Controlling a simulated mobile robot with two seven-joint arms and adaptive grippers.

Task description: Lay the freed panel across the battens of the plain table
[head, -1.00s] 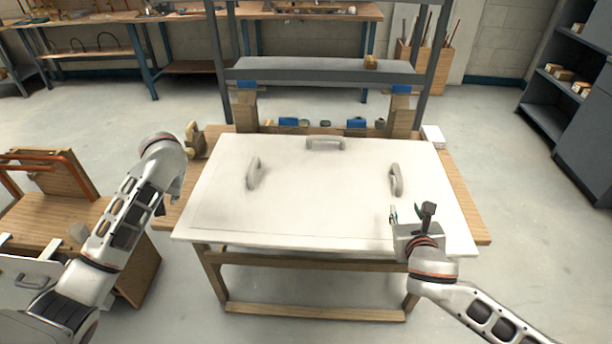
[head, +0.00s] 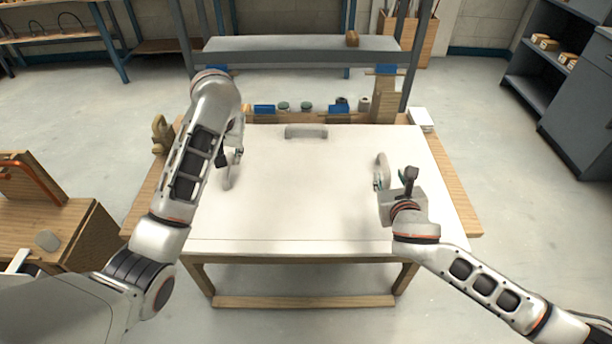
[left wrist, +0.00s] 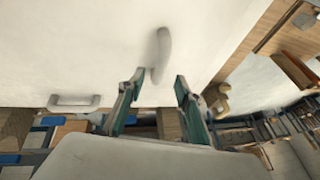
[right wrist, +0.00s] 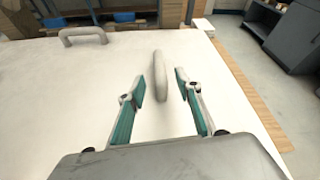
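The white panel (head: 300,205) lies flat across a wooden table (head: 455,190) and hides most of its top; no battens show. It has a left handle (head: 228,176), a right handle (head: 381,170) and a far handle (head: 306,132). My left gripper (head: 236,158) is open at the left handle; in the left wrist view the handle (left wrist: 162,55) stands at and beyond the open fingertips (left wrist: 160,82). My right gripper (head: 383,186) is open; in the right wrist view the right handle (right wrist: 160,75) lies between its fingertips (right wrist: 159,88), apparently not gripped.
A grey shelf frame (head: 300,46) stands behind the table. Blue blocks (head: 264,109) and small jars line the table's back edge. A wooden bench (head: 60,235) stands at the left, a dark cabinet (head: 580,120) at the right. The floor (head: 490,110) right of the table is clear.

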